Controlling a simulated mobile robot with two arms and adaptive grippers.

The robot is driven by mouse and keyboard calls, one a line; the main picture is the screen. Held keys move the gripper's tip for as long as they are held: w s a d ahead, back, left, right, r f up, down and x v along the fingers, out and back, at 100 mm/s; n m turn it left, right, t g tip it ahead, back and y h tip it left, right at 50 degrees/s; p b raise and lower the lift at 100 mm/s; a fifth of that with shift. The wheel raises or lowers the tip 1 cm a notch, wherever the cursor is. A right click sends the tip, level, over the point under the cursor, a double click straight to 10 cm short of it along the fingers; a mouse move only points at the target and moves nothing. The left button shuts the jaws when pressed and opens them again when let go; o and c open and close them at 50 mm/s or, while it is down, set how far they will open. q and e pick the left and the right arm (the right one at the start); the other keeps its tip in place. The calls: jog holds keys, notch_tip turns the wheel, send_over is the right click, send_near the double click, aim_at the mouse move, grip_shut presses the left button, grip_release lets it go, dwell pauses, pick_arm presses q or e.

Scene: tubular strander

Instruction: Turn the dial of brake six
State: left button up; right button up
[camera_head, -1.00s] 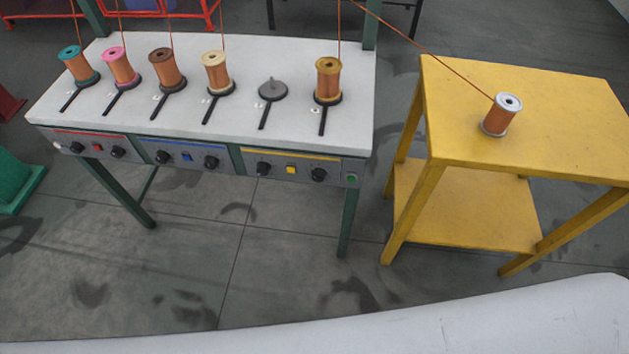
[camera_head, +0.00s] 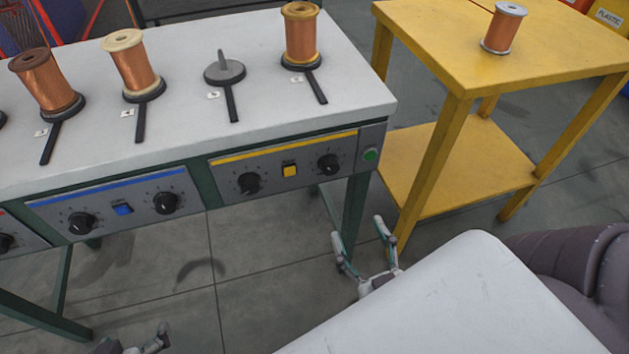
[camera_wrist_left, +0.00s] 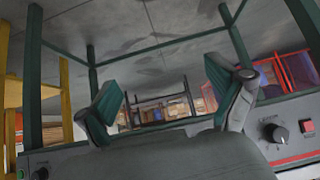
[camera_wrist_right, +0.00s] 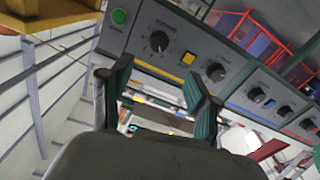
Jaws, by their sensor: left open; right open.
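The dial of brake six (camera_head: 328,164) appears to be the rightmost black knob on the yellow-striped panel, below the gold spool (camera_head: 301,38). It also shows in the right wrist view (camera_wrist_right: 158,42), beside the green button. My right gripper (camera_head: 359,231) is open and empty, below and apart from that panel, in front of the table. Its fingers also show in the right wrist view (camera_wrist_right: 160,78), with the dial beyond them. My left gripper (camera_head: 138,346) is low at the bottom edge, partly cut off; in the left wrist view (camera_wrist_left: 163,85) its fingers are open and empty.
The other yellow-panel dial (camera_head: 249,183) and a yellow switch (camera_head: 290,170) are left of the dial. A green button (camera_head: 370,154) is close on its right. A yellow stand (camera_head: 452,75) with a silver-rimmed spool (camera_head: 503,28) stands right of the table. Floor below the panels is open.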

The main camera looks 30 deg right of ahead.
aim_at(332, 171)
jog(key=b+x, duration=0.1)
jog(key=x, duration=0.7)
jog(key=shift+w+b, duration=0.2)
jog(key=shift+b, duration=0.2)
jog(key=b+x, duration=0.1)
jog(key=x, duration=0.3)
jog(key=shift+w+d+r, duration=0.1)
jog(key=shift+w+d, duration=0.05)
jog(key=shift+w, duration=0.15)
jog(key=shift+w+b, duration=0.3)
pick_arm(q)
jog(key=w+d+r+t+h, duration=0.1)
jog(key=w+d+r+t, duration=0.1)
jog(key=r, duration=0.4)
jog(key=w+d+r+t+h, duration=0.1)
jog(key=w+d+r+t, duration=0.1)
jog(key=w+r+t, duration=0.3)
jog(key=shift+r+m+t, duration=0.3)
jog(key=shift+r+t, duration=0.35)
jog(key=shift+t, duration=0.35)
jog(key=shift+w, duration=0.1)
pick_arm(e)
jog(key=c, duration=1.2)
jog(key=shift+o, duration=0.2)
